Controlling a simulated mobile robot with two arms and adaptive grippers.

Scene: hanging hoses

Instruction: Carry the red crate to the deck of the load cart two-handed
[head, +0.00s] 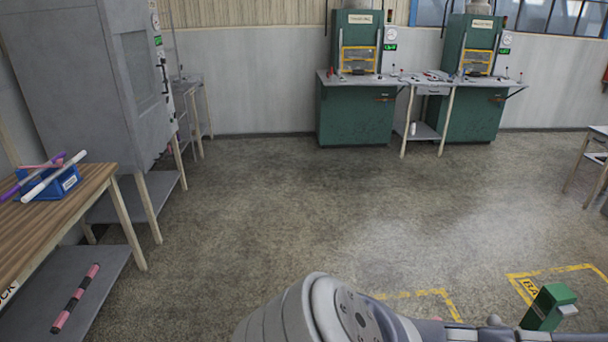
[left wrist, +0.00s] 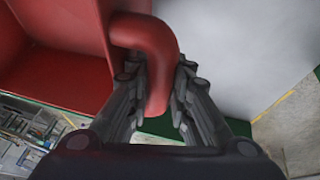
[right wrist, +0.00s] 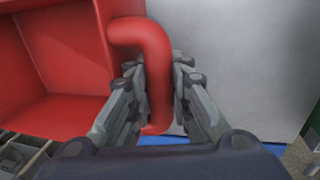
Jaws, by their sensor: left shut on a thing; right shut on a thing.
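The red crate shows in the left wrist view (left wrist: 70,75) and in the right wrist view (right wrist: 65,60), with its open inside at the left of each picture. My left gripper (left wrist: 160,85) is shut on a curved red handle (left wrist: 150,35) of the crate. My right gripper (right wrist: 157,85) is shut on another such red handle (right wrist: 145,35). In the head view I cannot make out the crate or either gripper; only part of my own arm shows at the bottom. I cannot identify the load cart or its deck in any view.
A wooden table (head: 95,185) with a blue bin (head: 52,183) stands at the left, beside a grey cabinet (head: 80,75). Green machines (head: 355,115) stand along the far wall. A green object (head: 548,305) is near yellow floor markings at lower right. The middle floor (head: 280,200) is clear.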

